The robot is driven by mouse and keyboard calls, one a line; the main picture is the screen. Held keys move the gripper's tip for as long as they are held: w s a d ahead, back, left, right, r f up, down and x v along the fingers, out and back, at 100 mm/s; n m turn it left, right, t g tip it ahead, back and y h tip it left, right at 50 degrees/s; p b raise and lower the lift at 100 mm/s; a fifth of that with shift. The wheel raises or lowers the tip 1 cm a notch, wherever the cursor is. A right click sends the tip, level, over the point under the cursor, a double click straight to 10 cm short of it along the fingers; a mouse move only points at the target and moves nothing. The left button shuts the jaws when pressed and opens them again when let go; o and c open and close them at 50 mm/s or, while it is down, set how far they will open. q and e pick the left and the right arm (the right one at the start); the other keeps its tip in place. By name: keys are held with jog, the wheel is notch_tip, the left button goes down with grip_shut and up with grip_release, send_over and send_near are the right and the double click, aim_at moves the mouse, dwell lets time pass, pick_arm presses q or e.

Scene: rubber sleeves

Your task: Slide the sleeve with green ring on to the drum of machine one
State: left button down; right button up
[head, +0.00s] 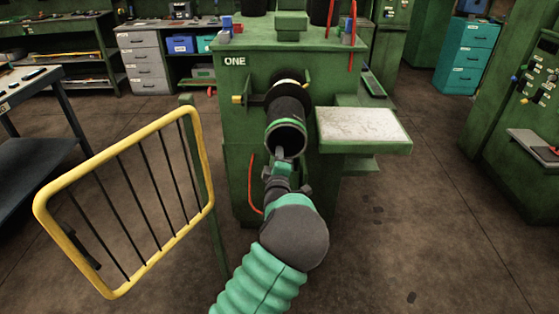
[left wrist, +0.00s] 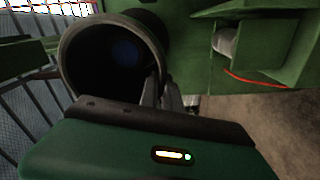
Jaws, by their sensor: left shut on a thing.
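The black sleeve with a green ring (head: 286,127) is at the front of the green machine marked ONE (head: 270,58), open end toward me. Its far end meets the drum area near a pale flange (head: 291,86). The drum is hidden, so I cannot tell how far the sleeve is around it. My left gripper (head: 281,155) is shut on the lower rim of the sleeve. In the left wrist view the sleeve's open end (left wrist: 70,65) is large and dark inside, with the fingers (left wrist: 168,92) at its right lower rim. My right gripper is not in view.
A yellow barred guard (head: 120,160) stands open at the left of the machine. A green side shelf with a pale top (head: 360,124) juts out to the right of the sleeve. Another green machine (head: 520,100) stands at far right. The floor between them is clear.

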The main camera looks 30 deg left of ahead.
pick_arm(q)
jog(key=shift+w+a+r, duration=0.1)
jog(key=shift+w, duration=0.2)
jog(key=shift+w+r+b, duration=0.2)
jog(key=shift+w+b, duration=0.25)
jog(key=shift+w, duration=0.25)
jog(key=shift+w+a, duration=0.25)
jog(key=shift+w, duration=0.2)
jog(key=shift+w+a, duration=0.25)
jog(key=shift+a, duration=0.2)
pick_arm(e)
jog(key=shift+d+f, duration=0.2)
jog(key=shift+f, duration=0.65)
pick_arm(q)
jog(key=shift+d+b, duration=0.2)
jog(key=shift+b, duration=0.1)
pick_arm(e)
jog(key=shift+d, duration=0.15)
pick_arm(q)
jog(key=shift+f, duration=0.1)
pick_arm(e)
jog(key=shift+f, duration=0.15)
pick_arm(q)
jog(key=shift+a+f+b, duration=0.15)
jog(key=shift+f+b, duration=0.3)
jog(key=shift+b, duration=0.2)
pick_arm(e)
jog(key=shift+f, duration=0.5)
